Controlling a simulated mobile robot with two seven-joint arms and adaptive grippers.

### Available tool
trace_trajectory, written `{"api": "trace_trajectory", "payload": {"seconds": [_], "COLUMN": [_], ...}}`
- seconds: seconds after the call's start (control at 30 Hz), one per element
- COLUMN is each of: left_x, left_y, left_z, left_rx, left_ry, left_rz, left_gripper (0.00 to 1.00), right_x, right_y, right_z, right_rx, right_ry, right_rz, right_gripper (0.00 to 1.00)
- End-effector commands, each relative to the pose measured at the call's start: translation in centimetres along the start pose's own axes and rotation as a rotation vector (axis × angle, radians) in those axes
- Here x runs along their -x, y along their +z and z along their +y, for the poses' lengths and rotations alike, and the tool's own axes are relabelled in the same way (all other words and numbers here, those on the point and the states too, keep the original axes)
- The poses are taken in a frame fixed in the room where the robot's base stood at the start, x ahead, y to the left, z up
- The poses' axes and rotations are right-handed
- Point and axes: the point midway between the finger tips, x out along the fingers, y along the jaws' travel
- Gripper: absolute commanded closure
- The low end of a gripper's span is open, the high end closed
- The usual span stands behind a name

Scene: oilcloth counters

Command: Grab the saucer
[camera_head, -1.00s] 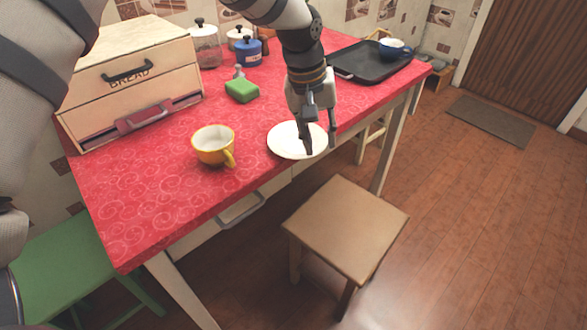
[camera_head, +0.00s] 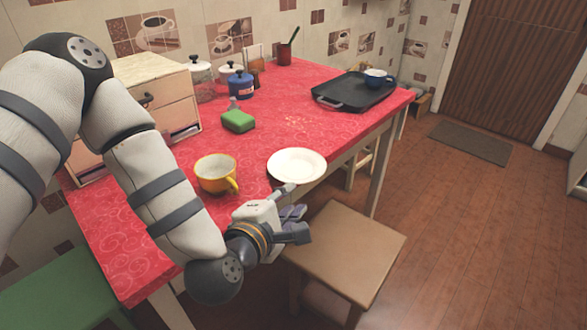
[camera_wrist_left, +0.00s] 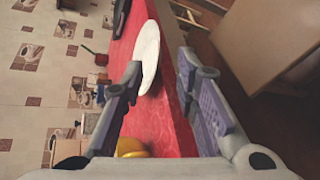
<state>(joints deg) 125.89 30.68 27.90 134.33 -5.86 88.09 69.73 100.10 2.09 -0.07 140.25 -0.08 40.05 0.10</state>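The white round saucer (camera_head: 297,164) lies on the red tabletop close to its front edge. It also shows in the left wrist view (camera_wrist_left: 148,50), ahead of and between the fingers. My left gripper (camera_head: 298,211) is at the table's front edge, on the near side of the saucer, turned sideways. In the wrist view its two fingers (camera_wrist_left: 163,82) stand wide apart with nothing between their pads. One fingertip overlaps the saucer's near rim in that view; I cannot tell whether it touches. My right gripper is not in view.
A yellow cup (camera_head: 215,173) stands left of the saucer, close to my left arm. A wooden stool (camera_head: 345,252) stands below the front edge.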

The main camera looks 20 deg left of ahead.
Motion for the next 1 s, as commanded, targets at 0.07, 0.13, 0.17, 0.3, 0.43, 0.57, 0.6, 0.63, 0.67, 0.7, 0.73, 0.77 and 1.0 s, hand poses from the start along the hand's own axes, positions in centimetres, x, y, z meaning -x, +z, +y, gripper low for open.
{"api": "trace_trajectory", "payload": {"seconds": [0.07,0.13,0.17,0.3,0.43,0.57,0.6,0.63,0.67,0.7,0.73,0.77,1.0], "left_x": [-2.0,-3.5,-3.9,-5.7,-8.3,-9.9,-10.1,-10.1,-10.1,-10.1,-10.1,-10.1,-10.1], "left_y": [0.0,0.0,0.0,0.1,0.2,0.1,0.2,0.2,0.2,0.2,0.2,0.2,0.2], "left_z": [-0.2,-0.2,-0.2,-0.1,0.0,-0.1,-0.1,0.0,0.0,0.0,0.1,0.1,0.1], "left_rx": [-0.003,-0.003,-0.003,-0.005,-0.006,-0.004,-0.004,-0.003,-0.003,-0.003,-0.003,-0.003,-0.004], "left_ry": [0.001,0.000,0.000,0.000,0.001,-0.002,-0.002,-0.002,-0.002,-0.001,-0.001,-0.001,-0.001], "left_rz": [-0.001,-0.001,0.000,-0.002,-0.002,-0.002,-0.002,-0.003,-0.003,-0.003,-0.003,-0.003,-0.003], "left_gripper": [0.72,0.72,0.72,0.72,0.72,0.72,0.72,0.72,0.72,0.72,0.72,0.72,1.00], "right_x": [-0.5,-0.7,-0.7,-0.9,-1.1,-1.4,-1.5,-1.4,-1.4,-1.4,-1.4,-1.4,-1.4], "right_y": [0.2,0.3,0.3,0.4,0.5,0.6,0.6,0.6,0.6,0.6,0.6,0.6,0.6], "right_z": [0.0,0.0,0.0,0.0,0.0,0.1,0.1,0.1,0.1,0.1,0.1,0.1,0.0], "right_rx": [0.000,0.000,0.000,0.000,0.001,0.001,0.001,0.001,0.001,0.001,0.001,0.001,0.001], "right_ry": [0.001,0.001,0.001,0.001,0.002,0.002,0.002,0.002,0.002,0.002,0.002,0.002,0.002], "right_rz": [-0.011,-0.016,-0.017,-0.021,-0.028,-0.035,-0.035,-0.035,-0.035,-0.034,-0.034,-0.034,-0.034], "right_gripper": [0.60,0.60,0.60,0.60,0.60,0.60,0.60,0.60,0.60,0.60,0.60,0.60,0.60]}}
